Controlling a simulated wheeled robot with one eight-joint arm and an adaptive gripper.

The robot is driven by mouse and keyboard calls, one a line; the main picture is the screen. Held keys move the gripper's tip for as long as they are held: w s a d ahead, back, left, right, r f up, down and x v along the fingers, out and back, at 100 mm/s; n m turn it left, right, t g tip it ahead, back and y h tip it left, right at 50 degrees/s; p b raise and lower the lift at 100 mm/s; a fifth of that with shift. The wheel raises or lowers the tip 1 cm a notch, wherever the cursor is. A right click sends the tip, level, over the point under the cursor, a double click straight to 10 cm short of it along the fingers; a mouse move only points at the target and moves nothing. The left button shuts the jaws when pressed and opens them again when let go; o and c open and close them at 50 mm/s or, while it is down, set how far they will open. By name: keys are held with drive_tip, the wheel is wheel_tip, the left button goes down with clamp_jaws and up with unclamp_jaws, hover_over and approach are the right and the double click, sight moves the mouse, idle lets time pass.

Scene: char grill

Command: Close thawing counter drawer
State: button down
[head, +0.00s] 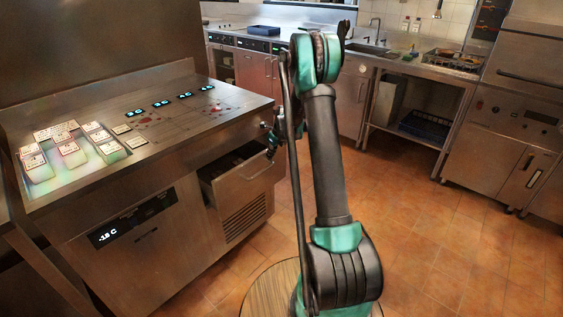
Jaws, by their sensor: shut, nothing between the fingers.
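The thawing counter (150,160) is a stainless steel unit on the left in the head view. Its drawer (245,186) stands partly open on the right part of the front, pulled out toward the floor side, with a dark interior showing above the front panel. My gripper (271,152) is at the drawer's right upper end, close to its front. It is shut and empty. It is small and partly hidden by my arm, so I cannot tell whether it touches the drawer.
Labelled packs (68,148) lie in a lit recess on the counter top. A back counter with a sink (367,49) and a grill unit (505,130) stand beyond. The tiled floor (440,240) is clear on the right.

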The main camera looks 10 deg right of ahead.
drive_tip(key=w+a, duration=0.4)
drive_tip(key=w, duration=0.2)
drive_tip(key=shift+a, duration=0.25)
drive_tip(key=shift+d, duration=0.1)
